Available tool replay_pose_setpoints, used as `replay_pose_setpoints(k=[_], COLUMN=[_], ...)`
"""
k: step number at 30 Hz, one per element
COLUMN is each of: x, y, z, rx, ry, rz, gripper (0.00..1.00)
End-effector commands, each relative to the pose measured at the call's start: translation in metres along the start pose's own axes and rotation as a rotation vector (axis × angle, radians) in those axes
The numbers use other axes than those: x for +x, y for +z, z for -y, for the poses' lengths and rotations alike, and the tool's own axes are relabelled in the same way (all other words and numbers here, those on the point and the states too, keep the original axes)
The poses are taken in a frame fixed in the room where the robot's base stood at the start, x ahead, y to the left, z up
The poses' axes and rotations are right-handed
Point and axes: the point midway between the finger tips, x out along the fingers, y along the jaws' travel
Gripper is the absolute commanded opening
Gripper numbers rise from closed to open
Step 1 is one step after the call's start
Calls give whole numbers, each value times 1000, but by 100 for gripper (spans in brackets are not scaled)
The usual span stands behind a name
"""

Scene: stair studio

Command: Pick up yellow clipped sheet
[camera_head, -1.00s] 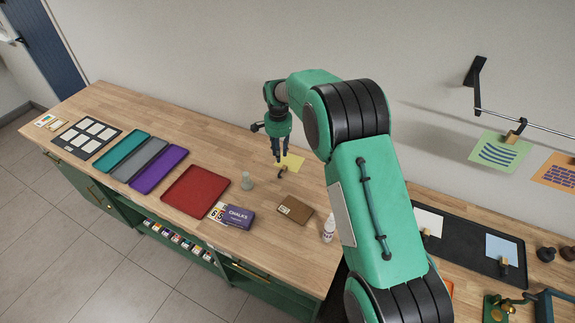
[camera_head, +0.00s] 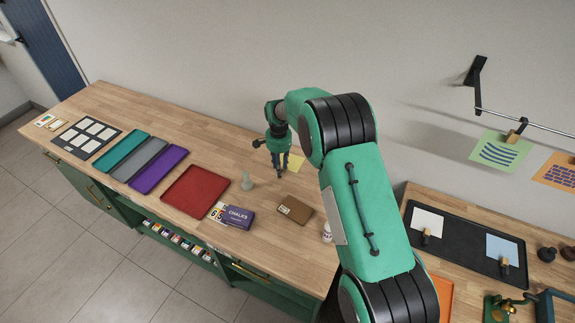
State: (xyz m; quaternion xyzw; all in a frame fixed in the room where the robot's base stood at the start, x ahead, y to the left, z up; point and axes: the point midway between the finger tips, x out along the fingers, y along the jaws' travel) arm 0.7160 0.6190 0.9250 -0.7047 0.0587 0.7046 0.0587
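The yellow sheet (camera_head: 297,163) lies on the wooden counter, partly hidden behind my gripper and arm. Its clip is hidden or too small to make out behind the fingers. My gripper (camera_head: 280,172) points down at the sheet's near left edge, with its fingertips low by the counter. I cannot tell from this view whether the fingers are open or closed around the clip.
A white bottle (camera_head: 327,233) is beside my arm. A red tray (camera_head: 196,190) lies left. A black tray (camera_head: 462,246) lies right. A green sheet (camera_head: 500,150) hangs from a rail.

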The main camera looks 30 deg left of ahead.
Motion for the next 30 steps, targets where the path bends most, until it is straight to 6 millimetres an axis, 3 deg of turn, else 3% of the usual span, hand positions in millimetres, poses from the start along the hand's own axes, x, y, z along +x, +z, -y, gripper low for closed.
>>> replay_pose_setpoints(k=[8, 19, 30], x=[12, 46, 52], y=[1, 2, 2], z=[1, 4, 4], rx=[0, 0, 0], ry=[1, 1, 0], rz=[1, 0, 0], gripper=[26, 26, 26])
